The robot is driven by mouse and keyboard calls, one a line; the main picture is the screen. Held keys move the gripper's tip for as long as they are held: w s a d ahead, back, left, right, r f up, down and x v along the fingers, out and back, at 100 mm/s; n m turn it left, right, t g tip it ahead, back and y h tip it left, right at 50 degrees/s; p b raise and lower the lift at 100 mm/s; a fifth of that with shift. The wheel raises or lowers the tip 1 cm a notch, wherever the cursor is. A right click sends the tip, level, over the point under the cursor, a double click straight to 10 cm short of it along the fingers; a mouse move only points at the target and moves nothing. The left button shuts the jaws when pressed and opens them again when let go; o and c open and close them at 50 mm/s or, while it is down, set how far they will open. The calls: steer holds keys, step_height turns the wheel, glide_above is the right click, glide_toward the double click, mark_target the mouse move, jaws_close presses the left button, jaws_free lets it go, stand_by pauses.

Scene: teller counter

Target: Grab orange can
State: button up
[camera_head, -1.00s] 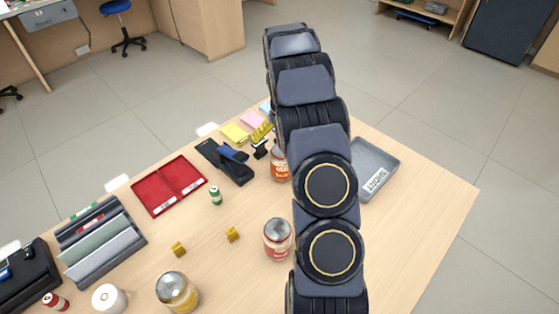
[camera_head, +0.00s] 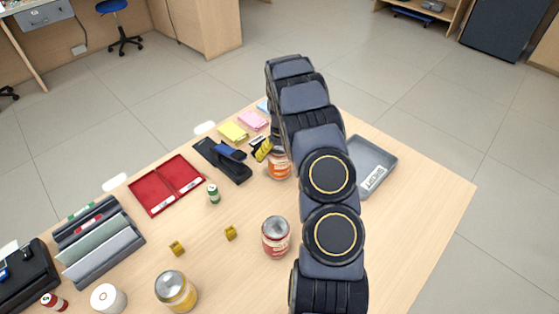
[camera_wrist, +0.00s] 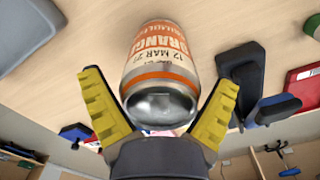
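The orange can (camera_head: 278,168) stands on the table, partly hidden behind my arm in the head view. In the wrist view the orange can (camera_wrist: 162,55) appears inverted, with orange lettering, a date and a grey metal end. My gripper (camera_wrist: 158,78) has its two yellow fingers spread, one on each side of the can. Whether either finger touches the can is unclear. In the head view one yellow finger of my gripper (camera_head: 262,150) shows just left of the can; the other is hidden.
A black stapler-like device (camera_head: 222,160) stands close to the left. A grey tray (camera_head: 372,165) lies to the right behind my arm. Sticky notes (camera_head: 233,131) lie at the back.

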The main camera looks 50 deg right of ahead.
steer(key=c, duration=0.6)
steer(key=shift+c, duration=0.2)
steer(key=shift+r, duration=0.15)
